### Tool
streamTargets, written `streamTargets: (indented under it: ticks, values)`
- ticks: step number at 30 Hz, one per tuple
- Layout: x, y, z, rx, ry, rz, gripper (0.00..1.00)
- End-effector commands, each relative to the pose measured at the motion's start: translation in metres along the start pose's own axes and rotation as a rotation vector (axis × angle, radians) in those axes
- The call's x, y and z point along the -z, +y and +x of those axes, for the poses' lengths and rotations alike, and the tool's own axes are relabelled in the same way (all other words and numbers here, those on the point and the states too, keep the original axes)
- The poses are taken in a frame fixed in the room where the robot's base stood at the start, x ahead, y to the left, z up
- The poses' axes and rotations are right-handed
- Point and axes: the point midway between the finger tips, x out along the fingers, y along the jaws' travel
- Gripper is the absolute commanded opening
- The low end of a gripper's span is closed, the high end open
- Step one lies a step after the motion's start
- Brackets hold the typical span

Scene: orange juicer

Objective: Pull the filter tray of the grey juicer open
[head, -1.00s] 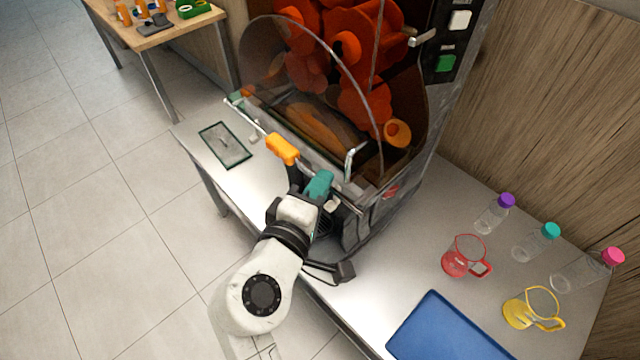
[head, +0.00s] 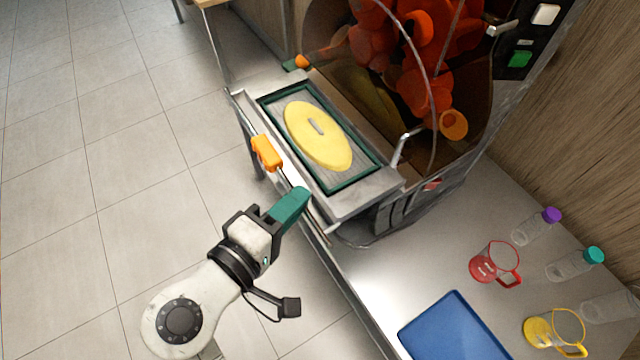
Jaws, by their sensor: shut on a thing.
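The grey juicer (head: 365,210) stands on the metal table. Its filter tray (head: 368,199) extends out from the front, showing a grey surface inside a dark green frame. A yellow oval piece (head: 335,152) with a grey slot lies on it. A thin bar runs along the tray's front edge and carries an orange block (head: 267,152). My gripper (head: 296,199), with a teal finger, is shut on the tray's front bar, right of the orange block. The exact contact is partly hidden by the finger.
A blue tray (head: 455,328), a red jug (head: 484,266), a yellow jug (head: 540,332) and capped bottles (head: 535,228) stand on the table to the right. A wooden wall is behind them. The tiled floor at left is clear.

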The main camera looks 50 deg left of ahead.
Motion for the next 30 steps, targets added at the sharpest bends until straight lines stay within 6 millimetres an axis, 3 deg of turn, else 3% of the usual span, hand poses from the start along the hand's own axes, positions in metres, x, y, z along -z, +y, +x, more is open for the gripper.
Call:
streamTargets:
  ticks: [9,10,12,21,26,30]
  values:
    - [0.001,-0.002,-0.002,0.002,0.002,-0.001,0.0]
    - [0.001,-0.002,-0.001,0.002,0.002,-0.001,0.13]
    - [0.001,-0.002,-0.001,0.002,0.001,-0.001,0.19]
    - [0.001,-0.001,-0.004,0.0,0.002,0.0,0.2]
    - [0.001,-0.002,-0.022,0.0,0.004,0.001,0.2]
    - [0.001,-0.003,-0.049,0.001,0.005,0.0,0.2]
